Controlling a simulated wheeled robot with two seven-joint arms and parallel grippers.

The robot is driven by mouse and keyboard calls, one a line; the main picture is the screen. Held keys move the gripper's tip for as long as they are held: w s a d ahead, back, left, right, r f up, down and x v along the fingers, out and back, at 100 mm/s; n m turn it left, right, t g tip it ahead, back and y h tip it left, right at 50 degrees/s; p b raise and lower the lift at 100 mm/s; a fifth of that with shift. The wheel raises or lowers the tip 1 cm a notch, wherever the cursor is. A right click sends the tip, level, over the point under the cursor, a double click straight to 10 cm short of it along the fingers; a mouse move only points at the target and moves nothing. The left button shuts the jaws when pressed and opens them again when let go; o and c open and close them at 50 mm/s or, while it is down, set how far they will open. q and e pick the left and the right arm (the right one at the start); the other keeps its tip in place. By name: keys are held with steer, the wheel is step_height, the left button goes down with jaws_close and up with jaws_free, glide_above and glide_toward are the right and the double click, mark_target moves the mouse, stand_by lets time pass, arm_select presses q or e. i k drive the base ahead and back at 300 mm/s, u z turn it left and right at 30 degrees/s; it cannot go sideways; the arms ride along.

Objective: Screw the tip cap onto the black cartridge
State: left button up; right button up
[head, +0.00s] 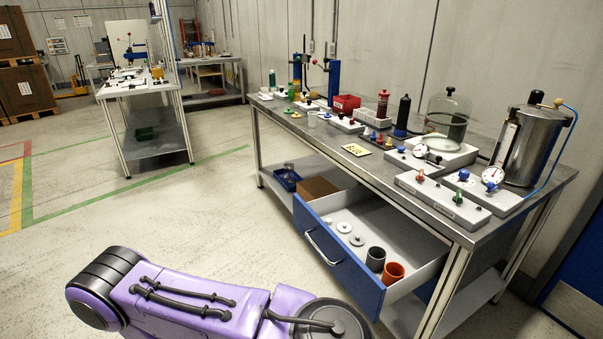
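A black cartridge (403,112) stands upright on the steel workbench, towards the back, with a blue piece at its foot. Several small red, blue and yellow conical pieces (373,136) stand on the bench just left of it. They may be tip caps, but they are too small to tell for sure. A purple link of my own arm crosses the bottom of the head view. Neither of my grippers is in the picture.
A dark red cartridge (382,104) stands left of the black one. A glass bell jar (447,115) and a metal drum (530,146) stand to the right. The open blue drawer (338,262) juts out in front, holding discs and cups. Open floor lies left.

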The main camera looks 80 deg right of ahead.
mark_target(405, 103)
steer(key=k, duration=1.95)
steer(key=z, duration=1.2)
